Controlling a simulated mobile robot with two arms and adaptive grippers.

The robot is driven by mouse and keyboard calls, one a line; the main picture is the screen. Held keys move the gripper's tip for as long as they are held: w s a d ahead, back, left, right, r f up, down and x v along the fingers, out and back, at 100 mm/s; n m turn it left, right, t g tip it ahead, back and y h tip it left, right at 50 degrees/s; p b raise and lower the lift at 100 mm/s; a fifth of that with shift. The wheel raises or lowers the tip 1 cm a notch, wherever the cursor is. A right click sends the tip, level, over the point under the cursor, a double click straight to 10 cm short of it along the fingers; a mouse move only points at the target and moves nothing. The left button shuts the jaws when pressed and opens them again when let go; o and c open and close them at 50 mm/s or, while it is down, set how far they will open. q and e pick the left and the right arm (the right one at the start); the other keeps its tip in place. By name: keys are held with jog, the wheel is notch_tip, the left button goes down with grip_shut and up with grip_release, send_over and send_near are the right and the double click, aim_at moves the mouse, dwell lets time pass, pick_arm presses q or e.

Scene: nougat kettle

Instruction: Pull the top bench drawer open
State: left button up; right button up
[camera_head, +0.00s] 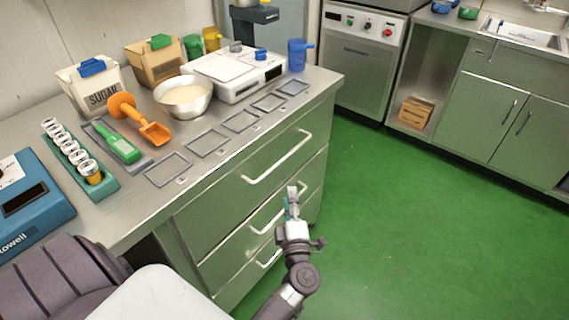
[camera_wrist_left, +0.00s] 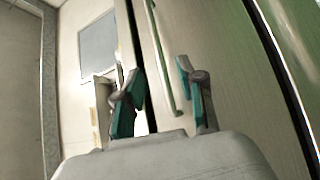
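The top bench drawer (camera_head: 245,178) is shut under the worktop, with a long pale bar handle (camera_head: 278,158). My left gripper (camera_head: 291,203) is in front of the bench's drawer fronts, below and right of that handle in the head view. It overlaps part of the middle drawer's handle. In the left wrist view the gripper (camera_wrist_left: 163,100) has its two teal fingers apart, with nothing held. A bar handle (camera_wrist_left: 162,62) shows beyond and between them; I cannot tell which drawer it belongs to. My right gripper is not in view.
Below are a middle drawer and a bottom drawer (camera_head: 240,270). The green floor (camera_head: 420,230) to the right is clear.

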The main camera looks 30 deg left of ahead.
aim_at(284, 157)
pick_arm(q)
jog(key=x, duration=1.3)
jog(key=shift+w+a+r+p, duration=0.2)
jog(key=shift+a+r+p, duration=0.05)
jog(key=shift+a+p, duration=0.1)
grip_shut()
